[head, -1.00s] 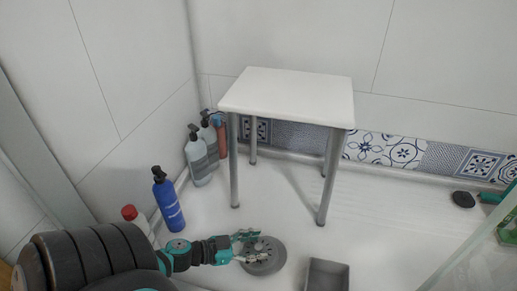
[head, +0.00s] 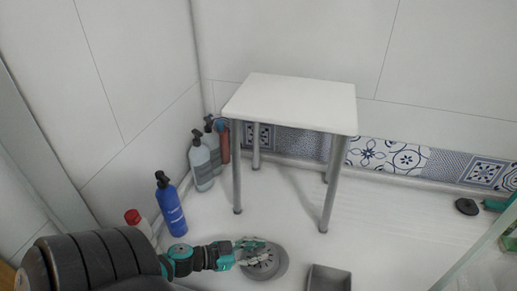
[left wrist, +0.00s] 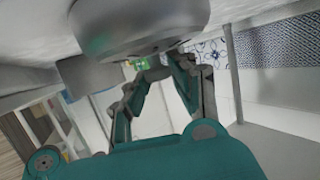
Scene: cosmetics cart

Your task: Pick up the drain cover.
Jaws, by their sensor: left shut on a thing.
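The drain cover (head: 276,270) is a round grey disc with a raised slotted middle. It is low over or on the white shower floor, in front of the stool; I cannot tell whether it touches the floor. My left gripper (head: 254,254) reaches in from the left and is shut on the drain cover at its middle. In the left wrist view, the drain cover (left wrist: 145,25) fills the top, right by the finger ends (left wrist: 165,73), and the contact is partly hidden. My right gripper is not in view.
A white stool (head: 290,102) with metal legs stands behind the cover. A grey open box (head: 329,279) is close on the right. A blue bottle (head: 170,207), a red-capped bottle (head: 134,217) and pump bottles (head: 200,165) line the left wall. Floor at right is mostly clear.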

